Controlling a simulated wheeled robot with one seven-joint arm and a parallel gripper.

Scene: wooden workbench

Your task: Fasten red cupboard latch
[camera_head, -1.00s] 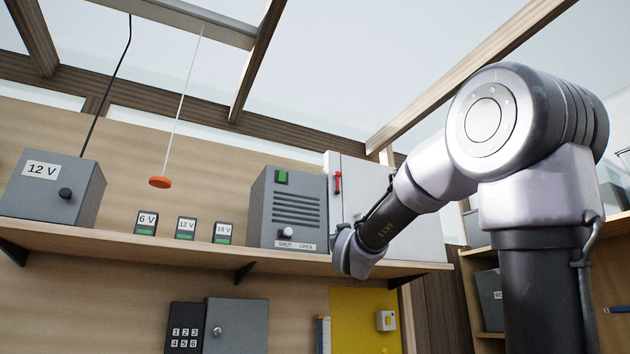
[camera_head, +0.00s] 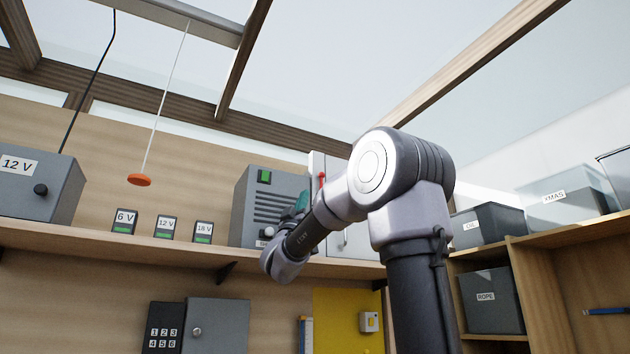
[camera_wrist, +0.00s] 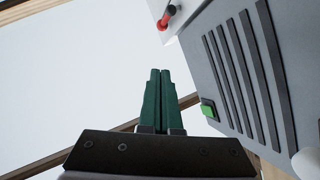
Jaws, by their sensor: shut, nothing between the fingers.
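The red latch (camera_head: 321,181) is a small red handle on the white cupboard (camera_head: 317,164), to the right of the grey vented box. Part of the cupboard is hidden behind my arm in the head view. In the head view my gripper (camera_head: 302,200) is in front of the grey box.
The grey vented box (camera_head: 262,210) with a green switch stands beside the cupboard and close to my gripper. Labelled batteries (camera_head: 166,227) and a 12 V box (camera_head: 38,185) sit on the shelf (camera_head: 110,240). An orange pull (camera_head: 139,180) hangs at left.

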